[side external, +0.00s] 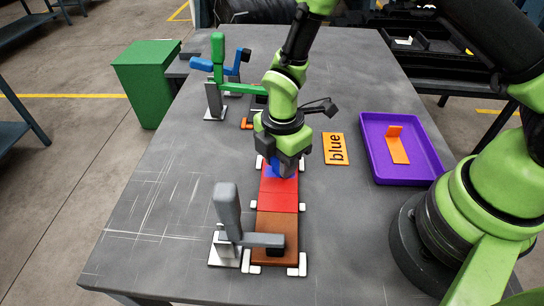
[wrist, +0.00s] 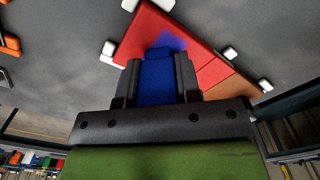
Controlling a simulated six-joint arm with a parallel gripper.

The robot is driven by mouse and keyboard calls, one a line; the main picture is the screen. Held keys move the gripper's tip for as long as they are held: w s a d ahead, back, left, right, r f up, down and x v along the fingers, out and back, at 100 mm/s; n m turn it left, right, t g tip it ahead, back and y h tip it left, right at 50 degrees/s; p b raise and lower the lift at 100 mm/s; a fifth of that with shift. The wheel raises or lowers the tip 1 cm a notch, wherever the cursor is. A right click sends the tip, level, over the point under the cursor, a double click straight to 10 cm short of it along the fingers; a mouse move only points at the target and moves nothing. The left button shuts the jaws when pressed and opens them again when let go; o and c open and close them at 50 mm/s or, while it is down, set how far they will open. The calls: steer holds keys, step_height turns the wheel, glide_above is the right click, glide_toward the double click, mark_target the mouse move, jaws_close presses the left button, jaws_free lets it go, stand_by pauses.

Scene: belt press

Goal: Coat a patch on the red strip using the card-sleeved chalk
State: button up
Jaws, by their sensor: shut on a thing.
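The red strip (side external: 278,201) lies flat on the grey table and also shows in the wrist view (wrist: 207,68). My gripper (side external: 281,163) is over its far part, shut on a blue block (wrist: 157,83), which I take for the chalk. No separate card sleeve can be made out. The block's lower end meets or nearly meets the strip; exact contact is hidden. A blue-violet patch (wrist: 174,41) shows on the red just past the block's end in the wrist view. In the side view, blue shows on the strip beside the gripper.
A brown strip (side external: 276,225) adjoins the red, with white blocks along the edges. A grey clamp (side external: 228,212) stands at the near end, a green one (side external: 218,62) at the far end. Right are an orange "blue" card (side external: 336,148) and a purple tray (side external: 376,165) holding an orange piece.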

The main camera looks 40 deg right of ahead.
steer(key=shift+w+a+r, duration=0.1)
steer(key=shift+w+a, duration=1.25)
step_height(320, 180, up, 8)
